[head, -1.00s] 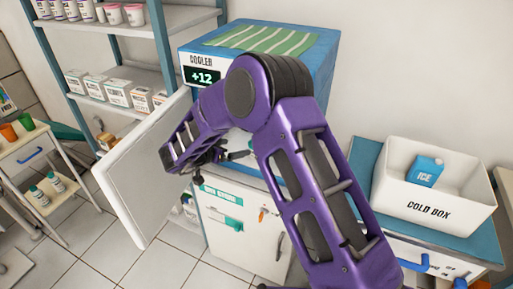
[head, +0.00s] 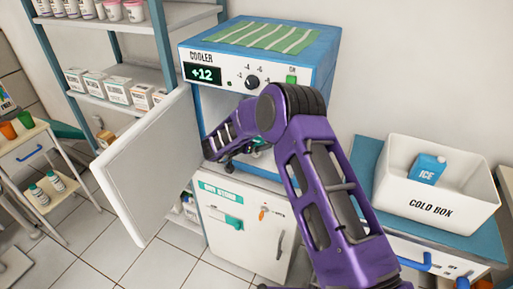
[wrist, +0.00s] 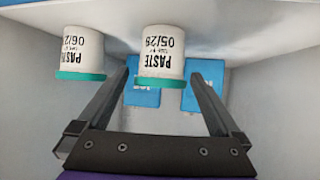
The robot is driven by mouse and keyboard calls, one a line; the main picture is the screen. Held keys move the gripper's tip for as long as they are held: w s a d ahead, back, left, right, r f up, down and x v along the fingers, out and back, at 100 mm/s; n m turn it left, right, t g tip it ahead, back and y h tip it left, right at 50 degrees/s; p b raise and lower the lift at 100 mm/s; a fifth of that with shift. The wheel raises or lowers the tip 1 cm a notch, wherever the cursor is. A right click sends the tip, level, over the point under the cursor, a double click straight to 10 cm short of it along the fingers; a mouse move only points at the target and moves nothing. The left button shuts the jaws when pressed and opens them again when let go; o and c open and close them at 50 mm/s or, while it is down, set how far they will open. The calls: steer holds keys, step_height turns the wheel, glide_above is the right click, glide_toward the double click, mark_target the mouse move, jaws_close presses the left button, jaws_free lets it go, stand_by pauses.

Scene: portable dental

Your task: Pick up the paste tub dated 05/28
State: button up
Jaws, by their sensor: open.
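The paste tub dated 05/28 (wrist: 162,50) is white with a teal lid and appears upside down in the wrist view. My gripper (wrist: 163,76) is open, one finger on each side of this tub in the picture. The tub looks close, but I cannot tell whether it sits fully between the fingertips. A second paste tub (wrist: 81,50), its date starting 06/2, is to the left, outside the left finger. In the head view my arm reaches into the open cooler (head: 318,75); the tubs are hidden there and my gripper is mostly hidden.
Blue packs (wrist: 142,92) lie behind the tubs, close to the cooler's pale walls. The cooler door (head: 150,165) stands open on the left. A white cold box (head: 432,208) holding a blue ice carton (head: 428,168) stands on the right. Shelves with boxes (head: 115,88) are at left.

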steer(key=c, duration=1.3)
steer(key=shift+r, duration=0.1)
steer(key=shift+c, duration=0.2)
